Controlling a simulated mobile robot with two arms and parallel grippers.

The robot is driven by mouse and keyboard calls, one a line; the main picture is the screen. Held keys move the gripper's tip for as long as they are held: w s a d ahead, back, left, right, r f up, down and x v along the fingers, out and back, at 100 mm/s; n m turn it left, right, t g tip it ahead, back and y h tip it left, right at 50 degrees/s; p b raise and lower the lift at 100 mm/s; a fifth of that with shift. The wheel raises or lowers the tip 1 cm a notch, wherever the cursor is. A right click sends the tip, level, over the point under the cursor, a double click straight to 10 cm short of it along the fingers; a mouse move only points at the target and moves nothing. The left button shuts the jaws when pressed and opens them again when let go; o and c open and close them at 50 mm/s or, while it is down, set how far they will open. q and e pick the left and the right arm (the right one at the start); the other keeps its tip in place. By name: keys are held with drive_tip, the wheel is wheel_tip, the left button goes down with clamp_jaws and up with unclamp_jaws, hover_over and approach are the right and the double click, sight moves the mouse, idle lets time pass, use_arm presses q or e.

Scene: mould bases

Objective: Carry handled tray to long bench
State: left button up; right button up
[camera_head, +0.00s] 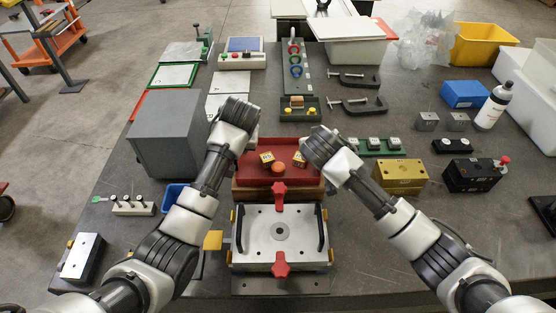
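A red tray (252,174) sits in the middle of the dark grey bench, just behind a metal mould base. Orange and yellow-brown pieces (278,168) lie in it. Its handles are not clear to see; my wrists cover its two sides. My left gripper (236,125) is at the tray's left rear side, and my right gripper (320,146) is at its right side. Both point down and away, and their fingers are hidden behind the wrists. I cannot tell whether either touches the tray. The large bench top (400,240) spreads under everything.
The mould base (258,243) with red clamps stands in front of the tray. A grey box (168,133) is close on the left. A brass block (400,175) and a black block (470,177) stand to the right. Clear bench top shows at the front right.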

use_arm(q)
clamp_jaws()
use_arm(e)
clamp_jaws()
use_arm(q)
drive_tip(key=shift+r, duration=0.15)
use_arm(e)
drive_tip(key=shift+r, duration=0.2)
